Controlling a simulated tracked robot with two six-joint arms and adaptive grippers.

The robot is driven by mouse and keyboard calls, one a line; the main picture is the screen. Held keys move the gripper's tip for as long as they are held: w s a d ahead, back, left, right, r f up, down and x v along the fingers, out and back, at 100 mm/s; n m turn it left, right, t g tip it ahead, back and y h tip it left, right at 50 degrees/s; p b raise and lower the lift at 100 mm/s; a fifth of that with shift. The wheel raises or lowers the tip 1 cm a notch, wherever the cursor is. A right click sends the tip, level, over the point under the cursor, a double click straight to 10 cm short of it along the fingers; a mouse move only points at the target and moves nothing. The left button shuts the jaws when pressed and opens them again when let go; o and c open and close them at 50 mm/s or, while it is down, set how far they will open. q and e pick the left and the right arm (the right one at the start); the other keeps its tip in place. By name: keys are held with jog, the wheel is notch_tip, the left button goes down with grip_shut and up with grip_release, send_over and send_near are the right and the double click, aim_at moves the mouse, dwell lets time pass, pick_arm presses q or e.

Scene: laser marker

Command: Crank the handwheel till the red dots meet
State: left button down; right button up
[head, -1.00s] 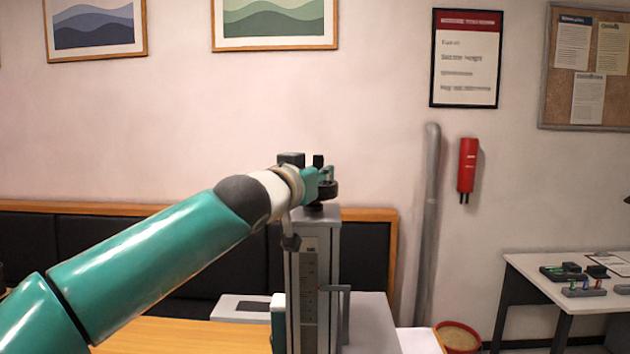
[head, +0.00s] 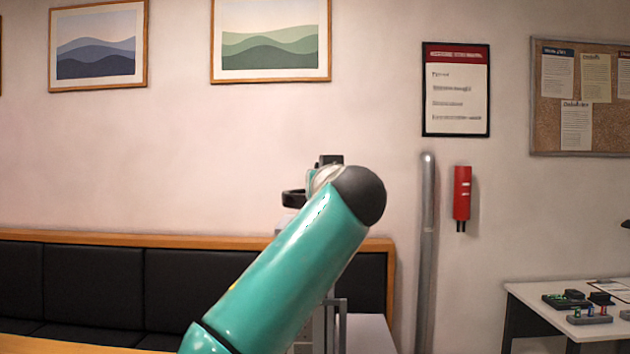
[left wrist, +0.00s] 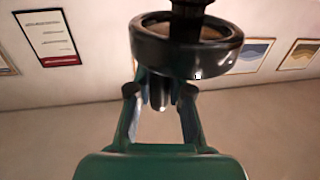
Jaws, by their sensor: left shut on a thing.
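The black handwheel (head: 293,198) sits atop the laser marker and shows only in part, left of my wrist. In the left wrist view the handwheel (left wrist: 145,48) is a dark ring near the top. My left gripper (left wrist: 160,92) is shut on the handwheel's crank knob (left wrist: 158,98), a dark peg below the rim. In the head view my left arm covers most of the gripper and the marker's column. A grey bracket (head: 342,320) of the marker shows at the arm's right. The red dots are hidden. My right gripper is out of view.
A black padded bench (head: 95,290) with a wooden top rail runs along the wall behind. A grey pipe (head: 427,240) and a red extinguisher (head: 462,195) are on the wall to the right. A white side table (head: 545,293) holds small items at the far right.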

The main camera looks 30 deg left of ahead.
pick_arm(q)
jog(key=n+g+y+p, duration=0.1)
jog(key=g+p, duration=0.1)
jog(key=w+n+g+y+p, duration=0.1)
jog(key=n+g+y+p, duration=0.2)
jog(key=p, duration=0.2)
jog(key=shift+w+a+r+n+g, duration=0.1)
jog(key=shift+w+r+n+g, duration=0.05)
jog(key=shift+r+n+g, duration=0.2)
jog(key=shift+a+f+n+g+y+p, duration=0.1)
jog(key=shift+f+n+g+y+p, duration=0.15)
jog(key=shift+n+g+y+p, duration=0.4)
jog(key=c, duration=1.1)
grip_release()
jog(key=shift+a+f, duration=0.1)
jog(key=shift+o, duration=0.2)
jog(key=shift+w, duration=0.1)
jog(key=shift+d, duration=0.6)
jog(key=v, duration=1.1)
